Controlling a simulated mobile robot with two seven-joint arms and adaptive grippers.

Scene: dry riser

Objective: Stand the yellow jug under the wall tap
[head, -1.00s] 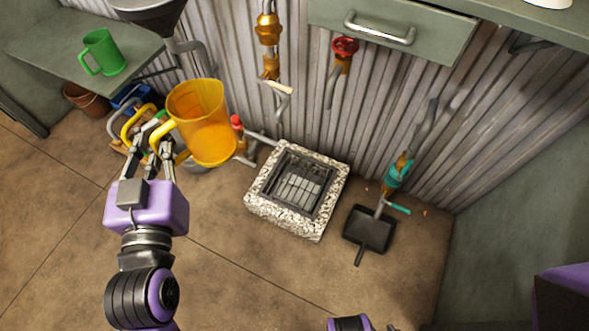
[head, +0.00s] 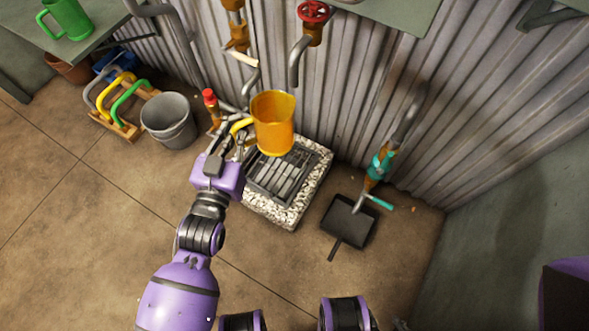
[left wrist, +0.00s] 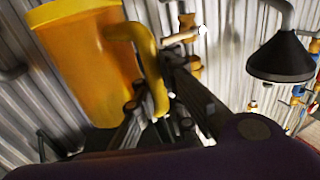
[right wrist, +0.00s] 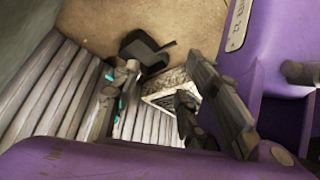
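The yellow jug (head: 273,122) is upright in my left gripper (head: 240,136), in front of the corrugated wall. In the head view its base overlaps the back edge of the stone-framed drain grate (head: 285,172); it looks held above it. The left wrist view shows the fingers (left wrist: 165,118) closed around the jug's handle (left wrist: 150,65). Several taps are on the wall: one with a red wheel (head: 314,13) and grey spout, one brass with a pale lever (head: 238,42), one with a teal lever (head: 379,166). My right gripper (right wrist: 205,112) is open and empty in the right wrist view.
A low red-capped tap (head: 209,99) stands left of the jug. A grey bucket (head: 168,118) and a rack with coloured handles (head: 120,105) stand further left. A black dustpan (head: 348,221) lies right of the drain. A green mug (head: 66,18) is on the side bench. The front floor is clear.

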